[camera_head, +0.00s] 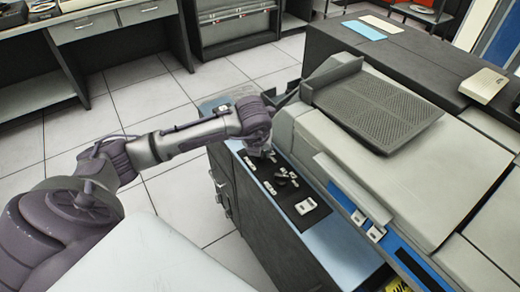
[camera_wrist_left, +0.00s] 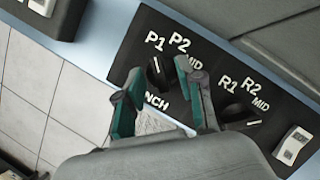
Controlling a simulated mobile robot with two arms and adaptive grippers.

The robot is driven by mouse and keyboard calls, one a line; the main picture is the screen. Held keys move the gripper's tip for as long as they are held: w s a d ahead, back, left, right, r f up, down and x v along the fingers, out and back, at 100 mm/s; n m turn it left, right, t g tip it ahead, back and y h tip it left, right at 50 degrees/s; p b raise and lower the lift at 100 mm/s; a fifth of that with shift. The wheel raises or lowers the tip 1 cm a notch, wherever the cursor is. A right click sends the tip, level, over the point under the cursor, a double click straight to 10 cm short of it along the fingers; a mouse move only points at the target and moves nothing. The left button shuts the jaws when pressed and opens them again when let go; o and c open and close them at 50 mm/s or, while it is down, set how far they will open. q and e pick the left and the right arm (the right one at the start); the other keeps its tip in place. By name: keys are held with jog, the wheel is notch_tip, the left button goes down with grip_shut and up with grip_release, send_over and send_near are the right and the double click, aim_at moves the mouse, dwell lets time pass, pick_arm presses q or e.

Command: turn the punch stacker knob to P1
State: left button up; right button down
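The punch stacker knob (camera_wrist_left: 159,76) is dark, with a white pointer mark, on a black panel (camera_wrist_left: 124,62). In the left wrist view its mark sits on the upper side, facing roughly toward the P1 and P2 labels; its exact setting is hard to tell. My left gripper (camera_wrist_left: 158,74) is open, its teal-padded fingers on either side of the knob. I cannot tell whether they touch it. The "PUNCH" label is partly hidden by the left finger. In the head view the left gripper (camera_head: 264,151) is over the panel's far end and hides this knob. My right gripper is not in view.
A second dark knob (camera_wrist_left: 238,113), below the R1 and R2 labels, is right beside the right finger. A white switch (camera_wrist_left: 292,146) is farther right. The grey machine cover (camera_head: 375,105) rises beside the panel. Tiled floor is open to the left.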

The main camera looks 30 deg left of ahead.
pick_arm(q)
jog(key=v, duration=1.2)
jog(key=shift+f, duration=0.1)
